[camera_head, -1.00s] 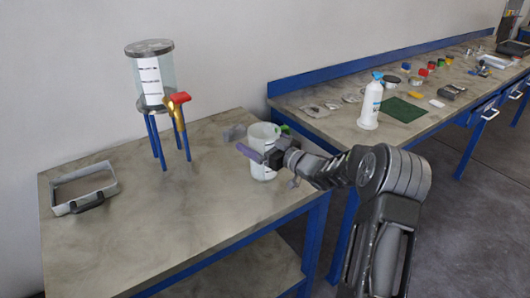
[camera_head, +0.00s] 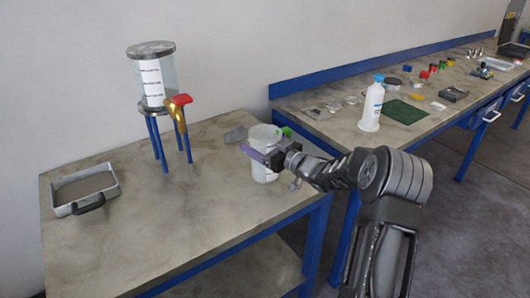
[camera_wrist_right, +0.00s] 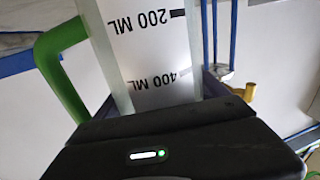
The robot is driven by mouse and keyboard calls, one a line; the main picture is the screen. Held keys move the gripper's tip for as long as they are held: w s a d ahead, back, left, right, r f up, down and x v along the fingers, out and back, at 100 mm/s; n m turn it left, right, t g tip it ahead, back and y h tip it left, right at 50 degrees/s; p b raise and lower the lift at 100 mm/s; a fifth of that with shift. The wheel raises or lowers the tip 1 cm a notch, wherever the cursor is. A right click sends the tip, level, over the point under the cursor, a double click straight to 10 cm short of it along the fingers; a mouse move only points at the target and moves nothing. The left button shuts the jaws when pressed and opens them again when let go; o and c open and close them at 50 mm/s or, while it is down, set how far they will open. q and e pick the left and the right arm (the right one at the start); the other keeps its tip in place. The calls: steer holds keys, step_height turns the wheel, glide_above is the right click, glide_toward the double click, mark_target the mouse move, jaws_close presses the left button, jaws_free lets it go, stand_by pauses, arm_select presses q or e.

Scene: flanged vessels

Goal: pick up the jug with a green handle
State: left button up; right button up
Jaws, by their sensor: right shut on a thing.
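The jug (camera_head: 263,133) is pale and translucent with a green handle (camera_head: 287,131). It stands upright near the right end of the near table. My right gripper (camera_head: 262,153) is at the jug's side and shut on its body. In the right wrist view the jug's wall (camera_wrist_right: 150,45) fills the space beyond the gripper, with upside-down 200 ML and 400 ML marks. Its green handle (camera_wrist_right: 60,80) is to the left, clear of the gripper. The fingertips are mostly hidden there. My left gripper is not in view.
A clear flanged vessel (camera_head: 153,78) on blue legs, with a red and brass tap, stands at the back of the near table (camera_head: 215,210). A handled grey tray (camera_head: 86,206) is at the left. A white bottle (camera_head: 371,106) and small items stand on the right bench. The near table's middle is clear.

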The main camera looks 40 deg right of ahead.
steer(key=shift+r, duration=0.1)
step_height(320, 180, up, 10)
stand_by(0.4)
stand_by(0.6)
